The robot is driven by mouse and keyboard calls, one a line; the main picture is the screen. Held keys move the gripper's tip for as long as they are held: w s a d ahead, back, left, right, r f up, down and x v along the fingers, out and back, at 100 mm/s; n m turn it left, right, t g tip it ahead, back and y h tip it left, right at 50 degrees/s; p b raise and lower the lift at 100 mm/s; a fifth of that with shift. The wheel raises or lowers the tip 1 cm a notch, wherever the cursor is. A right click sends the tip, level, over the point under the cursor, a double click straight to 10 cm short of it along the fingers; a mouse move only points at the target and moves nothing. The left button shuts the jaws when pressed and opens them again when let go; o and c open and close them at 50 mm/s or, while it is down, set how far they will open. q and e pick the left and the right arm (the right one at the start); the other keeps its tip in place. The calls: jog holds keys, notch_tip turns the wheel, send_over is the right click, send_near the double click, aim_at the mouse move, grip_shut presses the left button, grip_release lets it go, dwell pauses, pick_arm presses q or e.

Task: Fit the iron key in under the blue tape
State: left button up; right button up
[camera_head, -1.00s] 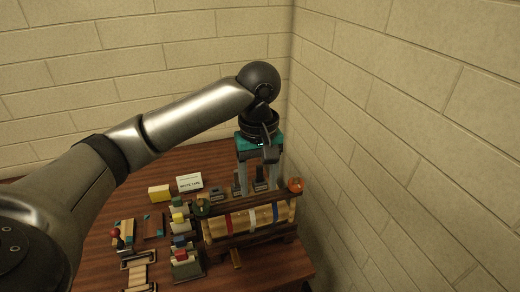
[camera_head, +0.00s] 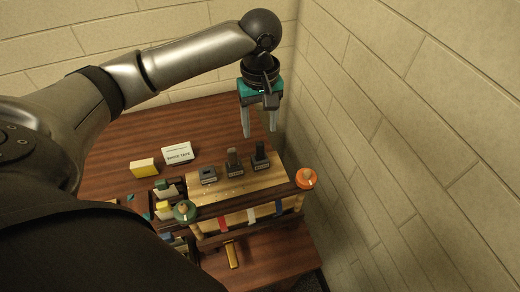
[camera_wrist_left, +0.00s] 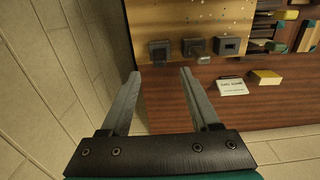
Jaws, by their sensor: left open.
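The blue tape (camera_head: 279,209) is the rightmost of three bands on the front of the wooden rack, beside a white band (camera_head: 251,215) and a red band (camera_head: 222,223). Several dark grey metal pieces stand in a row on the board behind it: a low one (camera_head: 208,176), a tall middle one (camera_head: 234,162) and a tall right one (camera_head: 260,156). I cannot tell which is the iron key. My left gripper (camera_head: 260,134) is open and empty, behind the row and apart from it. In the left wrist view its fingers (camera_wrist_left: 160,75) point towards the pieces. My right gripper is not in view.
An orange knob (camera_head: 306,178) and a green knob (camera_head: 184,210) cap the rack's ends. A card reading "white tape" (camera_head: 178,153) and a yellow block (camera_head: 144,168) stand left of the board. A brick wall (camera_head: 410,130) is close on the right.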

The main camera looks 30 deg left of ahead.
aim_at(260, 143)
pick_arm(q)
notch_tip(260, 143, down, 9)
jog(key=shift+r+b, duration=0.1)
jog(key=shift+b, duration=0.25)
jog(key=shift+c, duration=0.3)
grip_shut()
dwell(0.4)
